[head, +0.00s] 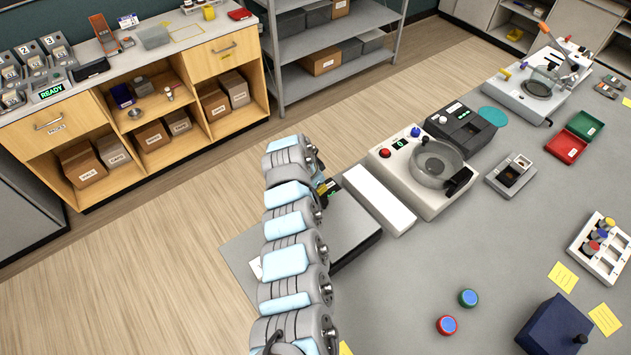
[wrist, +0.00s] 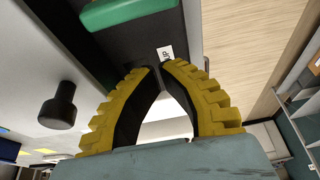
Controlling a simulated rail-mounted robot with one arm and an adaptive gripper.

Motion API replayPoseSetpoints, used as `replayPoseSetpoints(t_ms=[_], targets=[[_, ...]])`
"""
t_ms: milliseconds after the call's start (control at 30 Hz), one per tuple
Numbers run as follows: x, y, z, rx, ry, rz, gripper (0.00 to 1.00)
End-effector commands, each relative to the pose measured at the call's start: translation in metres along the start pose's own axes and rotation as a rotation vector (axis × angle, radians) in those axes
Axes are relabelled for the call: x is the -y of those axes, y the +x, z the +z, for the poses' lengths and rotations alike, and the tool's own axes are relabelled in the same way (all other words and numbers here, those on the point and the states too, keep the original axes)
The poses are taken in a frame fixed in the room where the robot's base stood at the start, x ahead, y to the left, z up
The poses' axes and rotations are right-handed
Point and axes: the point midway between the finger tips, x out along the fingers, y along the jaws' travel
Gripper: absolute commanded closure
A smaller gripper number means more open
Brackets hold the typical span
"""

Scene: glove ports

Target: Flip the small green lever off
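A rounded green piece (wrist: 130,10), which looks like the green lever, shows at the top edge of the wrist view, partly cut off. It lies against a dark panel (wrist: 110,48) with a small white label (wrist: 165,53). My gripper (wrist: 158,67) has yellow ribbed fingers with black pads. Its tips come nearly together just below the label, with nothing seen between them and apart from the green piece. In the head view my arm largely hides the gripper (head: 324,187), over a dark box (head: 345,225); the lever's position cannot be made out there.
A black knob (wrist: 60,106) stands left of my fingers in the wrist view. In the head view, a white block (head: 379,199) and a white device with a round bowl (head: 425,180) stand right of the dark box. The front grey bench (head: 410,285) has clear room.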

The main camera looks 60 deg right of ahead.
Motion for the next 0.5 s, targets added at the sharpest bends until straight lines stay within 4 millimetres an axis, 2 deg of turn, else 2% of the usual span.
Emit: replayPoseSetpoints(t_ms=[500], targets=[[0.0, -0.014, 0.033, -0.003, -0.002, 0.0, 1.0]])
